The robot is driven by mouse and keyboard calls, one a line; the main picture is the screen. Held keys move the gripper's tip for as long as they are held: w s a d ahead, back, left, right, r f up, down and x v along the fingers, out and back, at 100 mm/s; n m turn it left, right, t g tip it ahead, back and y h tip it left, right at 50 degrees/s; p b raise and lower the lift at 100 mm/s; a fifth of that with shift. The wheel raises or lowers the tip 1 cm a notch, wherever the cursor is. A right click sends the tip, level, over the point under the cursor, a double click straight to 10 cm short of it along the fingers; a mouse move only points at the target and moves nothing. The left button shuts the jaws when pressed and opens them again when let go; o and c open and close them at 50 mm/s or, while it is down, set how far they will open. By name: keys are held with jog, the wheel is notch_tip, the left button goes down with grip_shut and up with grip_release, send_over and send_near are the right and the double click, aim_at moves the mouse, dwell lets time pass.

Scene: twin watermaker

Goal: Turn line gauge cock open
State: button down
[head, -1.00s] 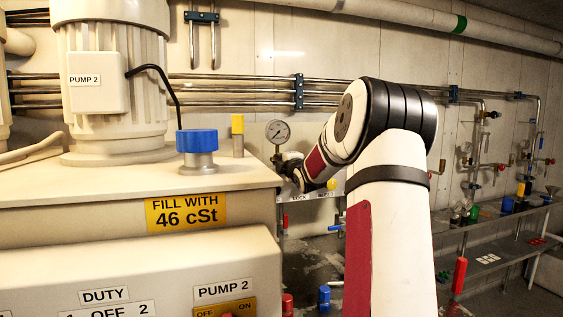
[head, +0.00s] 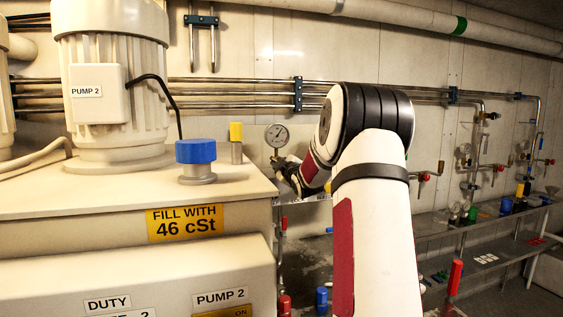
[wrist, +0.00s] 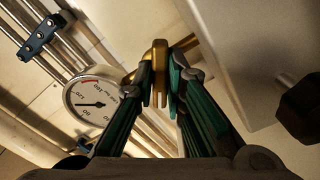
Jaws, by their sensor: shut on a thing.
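The line gauge (head: 277,135) is a round white dial on the wall side, just past the corner of the pump cabinet; it also shows in the wrist view (wrist: 93,99) at the left. The brass gauge cock (wrist: 160,58) is in the wrist view, top centre, with its handle between my fingertips. My gripper (wrist: 160,92) is shut on that cock, one green-padded finger on each side. In the head view my gripper (head: 284,166) is small and dark just below the gauge, and the cock itself cannot be made out there.
The pump cabinet (head: 120,205) with its blue filler cap (head: 196,152) stands close to the left of my gripper. Steel pipes (head: 235,95) run along the wall behind. A shelf with valves (head: 470,222) stretches away at the right.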

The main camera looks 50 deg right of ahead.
jog(key=m+p, duration=0.2)
jog(key=m, duration=0.3)
jog(key=shift+s+m+p, duration=0.1)
jog(key=shift+m+p, duration=0.2)
jog(key=shift+p, duration=0.1)
jog(key=m+p, duration=0.3)
jog(key=m, duration=0.2)
jog(key=shift+f, duration=0.1)
jog(key=shift+m, duration=0.4)
jog(key=c, duration=1.6)
grip_release()
jog(key=shift+c, duration=0.2)
jog(key=v, duration=1.2)
jog(key=shift+d, duration=0.1)
